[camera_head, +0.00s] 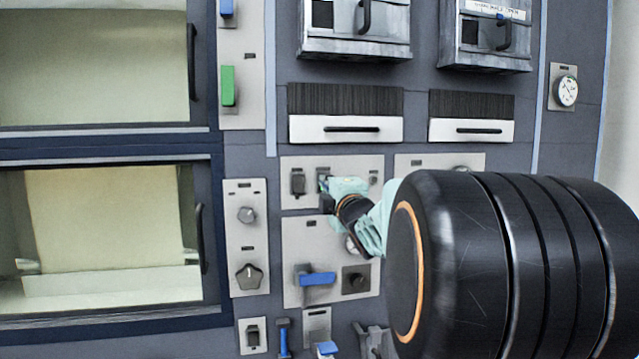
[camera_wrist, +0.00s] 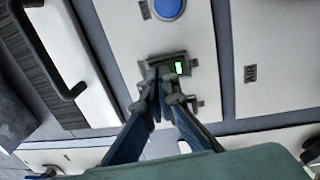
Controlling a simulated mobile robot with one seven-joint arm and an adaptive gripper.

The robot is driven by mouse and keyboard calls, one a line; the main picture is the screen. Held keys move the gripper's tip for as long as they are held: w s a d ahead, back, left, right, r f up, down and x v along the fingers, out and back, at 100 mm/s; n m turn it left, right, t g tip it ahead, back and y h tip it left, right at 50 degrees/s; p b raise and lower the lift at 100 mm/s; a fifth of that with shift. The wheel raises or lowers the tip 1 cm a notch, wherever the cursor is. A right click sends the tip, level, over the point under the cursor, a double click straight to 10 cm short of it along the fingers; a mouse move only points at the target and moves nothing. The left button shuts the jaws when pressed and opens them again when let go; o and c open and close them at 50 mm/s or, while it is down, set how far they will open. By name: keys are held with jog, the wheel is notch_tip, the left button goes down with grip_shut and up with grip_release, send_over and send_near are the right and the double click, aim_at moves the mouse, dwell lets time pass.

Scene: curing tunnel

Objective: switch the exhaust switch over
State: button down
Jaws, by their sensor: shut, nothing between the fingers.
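My gripper (camera_head: 333,188) is at the upper grey switch panel (camera_head: 290,163) in the head view, its fingers shut with nothing held. In the wrist view my gripper (camera_wrist: 158,76) has its fingertips together at a small dark switch housing (camera_wrist: 166,59) with a lit green window (camera_wrist: 179,67). The tips cover part of that housing, and I cannot tell whether they touch it. In the head view a dark rocker switch (camera_head: 298,183) sits just left of the fingers. Labels are too small to read, so I cannot tell which switch is the exhaust one.
A lower panel (camera_head: 294,237) has a blue lever (camera_head: 317,279) and a black knob (camera_head: 356,280). A knob panel (camera_head: 234,205) stands to the left. Brush-fronted drawers (camera_head: 345,128) are above. A blue round button (camera_wrist: 168,8) shows near the fingers in the wrist view.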

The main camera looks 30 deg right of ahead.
jog(key=shift+r, duration=0.1)
jog(key=w+r+g+p, duration=0.1)
jog(key=p, duration=0.3)
jog(key=shift+g, duration=0.3)
jog(key=shift+d, duration=0.1)
jog(key=shift+s, duration=0.1)
